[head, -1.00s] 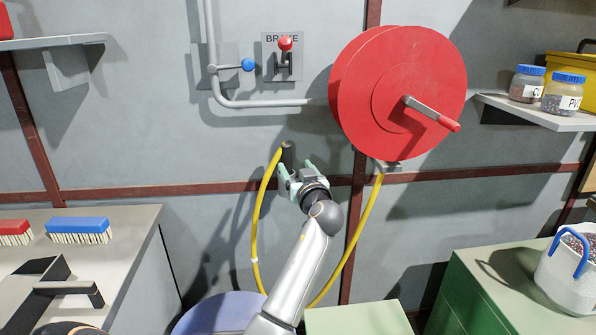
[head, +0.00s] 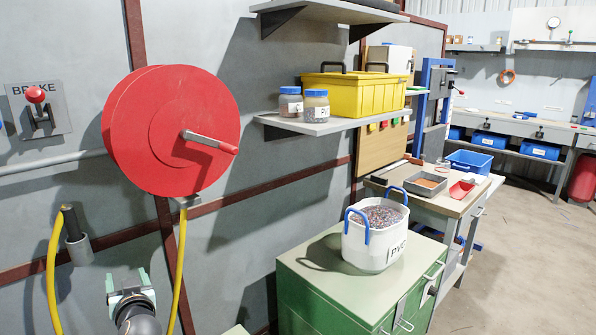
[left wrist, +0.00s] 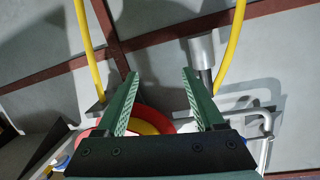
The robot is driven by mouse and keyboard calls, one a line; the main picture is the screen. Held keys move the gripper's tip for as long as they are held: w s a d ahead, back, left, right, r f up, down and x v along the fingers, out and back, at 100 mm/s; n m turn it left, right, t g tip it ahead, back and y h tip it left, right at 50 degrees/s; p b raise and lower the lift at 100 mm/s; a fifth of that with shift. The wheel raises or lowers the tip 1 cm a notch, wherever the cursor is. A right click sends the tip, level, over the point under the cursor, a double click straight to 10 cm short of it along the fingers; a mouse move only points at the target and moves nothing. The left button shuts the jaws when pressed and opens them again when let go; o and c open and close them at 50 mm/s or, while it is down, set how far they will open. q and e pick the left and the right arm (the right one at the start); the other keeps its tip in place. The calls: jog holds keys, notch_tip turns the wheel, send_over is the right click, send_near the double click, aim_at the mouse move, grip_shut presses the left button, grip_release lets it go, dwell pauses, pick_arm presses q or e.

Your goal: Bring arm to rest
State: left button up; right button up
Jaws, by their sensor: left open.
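My left gripper (head: 128,280) shows at the bottom left of the head view, its pale green fingers apart with nothing between them. It is below the red hose reel (head: 165,130) and between two runs of yellow hose (head: 52,275). In the left wrist view the open fingers (left wrist: 160,76) stand apart and empty. A grey cylindrical holder (head: 79,249) on the wall has the hose's dark end (head: 69,219) in it. The holder also shows in the wrist view (left wrist: 202,50), beyond the fingers and apart from them. My right gripper is not in view.
A green cabinet (head: 296,280) bears a white PVC bucket (head: 372,254). A shelf (head: 330,124) carries two jars and a yellow bin (head: 355,97). The red-knobbed brake lever (head: 37,98) is on the wall at left. Open floor (head: 520,260) lies at right.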

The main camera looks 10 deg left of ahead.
pick_arm(q)
jog(key=s+d+f+m+g+h, duration=0.1)
jog(key=s+d+f+m+h, duration=0.4)
jog(key=s+d+f, duration=0.55)
jog(key=s+d+f+m+h, duration=0.3)
jog(key=s+d+f+h, duration=0.35)
jog(key=d+f, duration=0.65)
jog(key=s+d+f+m+g+h, duration=0.1)
jog(key=s+d+f+g+h, duration=0.15)
jog(key=s+d, duration=0.7)
jog(key=s+a+r+t+p, duration=0.1)
jog(key=a+r+p, duration=0.4)
jog(key=r+p, duration=0.5)
jog(key=s+p, duration=0.1)
jog(key=p, duration=0.2)
jog(key=shift+a+r+n+y+p, duration=0.15)
jog(key=shift+r+n+y+p, duration=0.15)
jog(key=shift+r+p, duration=0.1)
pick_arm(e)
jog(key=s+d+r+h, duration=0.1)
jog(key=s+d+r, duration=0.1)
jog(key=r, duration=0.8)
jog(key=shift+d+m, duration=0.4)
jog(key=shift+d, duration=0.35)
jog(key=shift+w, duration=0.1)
